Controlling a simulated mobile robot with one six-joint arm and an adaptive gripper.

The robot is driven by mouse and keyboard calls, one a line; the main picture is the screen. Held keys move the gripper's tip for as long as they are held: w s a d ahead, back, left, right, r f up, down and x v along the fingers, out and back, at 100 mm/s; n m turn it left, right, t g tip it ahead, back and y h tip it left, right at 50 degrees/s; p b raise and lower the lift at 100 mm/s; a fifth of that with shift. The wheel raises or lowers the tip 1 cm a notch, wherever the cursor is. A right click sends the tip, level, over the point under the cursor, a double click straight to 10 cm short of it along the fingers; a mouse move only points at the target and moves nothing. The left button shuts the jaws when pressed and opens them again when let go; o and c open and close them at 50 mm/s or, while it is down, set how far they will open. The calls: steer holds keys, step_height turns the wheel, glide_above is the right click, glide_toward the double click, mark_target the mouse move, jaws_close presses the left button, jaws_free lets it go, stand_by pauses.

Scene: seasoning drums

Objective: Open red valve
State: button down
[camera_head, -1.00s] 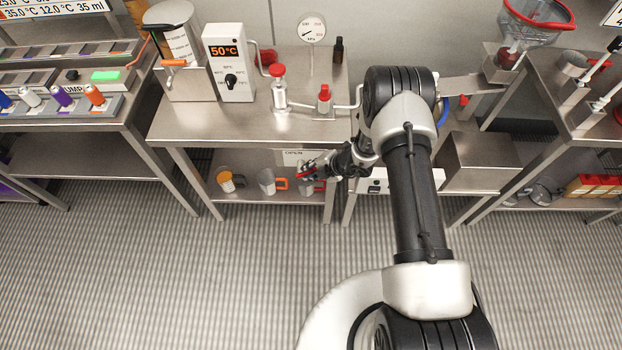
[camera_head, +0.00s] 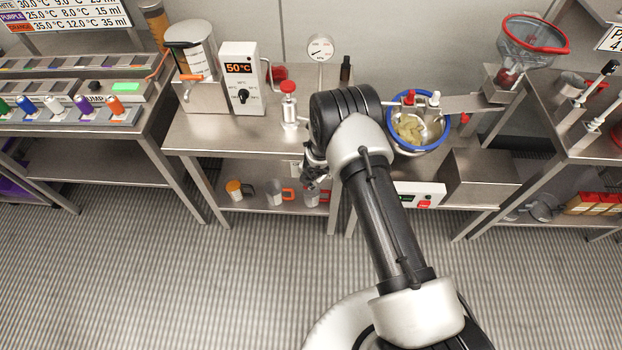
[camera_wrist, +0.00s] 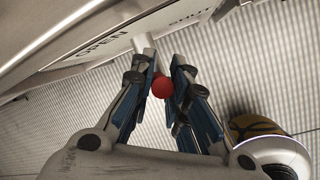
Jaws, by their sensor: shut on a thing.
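The red valve shows in the wrist view as a round red knob (camera_wrist: 163,88) between my two fingers. A pale stem or pipe (camera_wrist: 142,44) runs beyond it beside a panel lettered OPEN (camera_wrist: 102,42) and SHUT. My gripper (camera_wrist: 164,68) is shut on the red knob; it also shows in the head view (camera_head: 314,172), small and dark, under the front edge of the steel table (camera_head: 235,137). In the head view the arm and gripper hide the red knob and most of the label.
Several mugs, one of them orange (camera_head: 235,190), stand on the lower shelf near my gripper. A red-topped fitting (camera_head: 288,90), a gauge (camera_head: 320,48) and a heater reading 50°C (camera_head: 240,80) are above. A blue-rimmed bowl (camera_head: 396,143) stands right of my arm.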

stand_by(0.3)
steer(key=c, duration=1.5)
jaws_free()
steer(key=shift+c, duration=0.2)
steer(key=shift+f, duration=0.1)
